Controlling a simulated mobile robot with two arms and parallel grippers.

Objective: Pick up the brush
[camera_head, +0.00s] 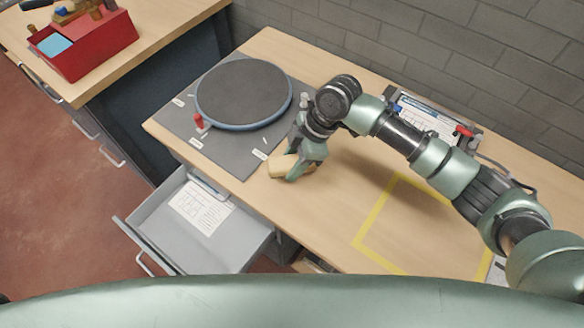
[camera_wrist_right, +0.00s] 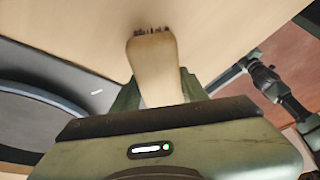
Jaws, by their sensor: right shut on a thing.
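The brush (camera_head: 281,166) has a pale wooden body and is at the left part of the wooden table, beside the grey mat's corner. My right gripper (camera_head: 293,172) is shut on it. In the right wrist view the brush (camera_wrist_right: 156,68) sticks out from between the fingers, with dark bristles at its far end close to the tabletop. Whether it touches the table I cannot tell. The rest of the brush is hidden by the gripper. My left gripper is not in view.
A round dark turntable (camera_head: 243,93) on a grey mat (camera_head: 235,160) lies left of the gripper. An open grey drawer (camera_head: 225,240) juts out below the table. A clipboard (camera_head: 425,115) lies near the wall. A yellow taped outline (camera_head: 377,213) encloses bare tabletop. A red toolbox (camera_head: 98,50) stands on another bench.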

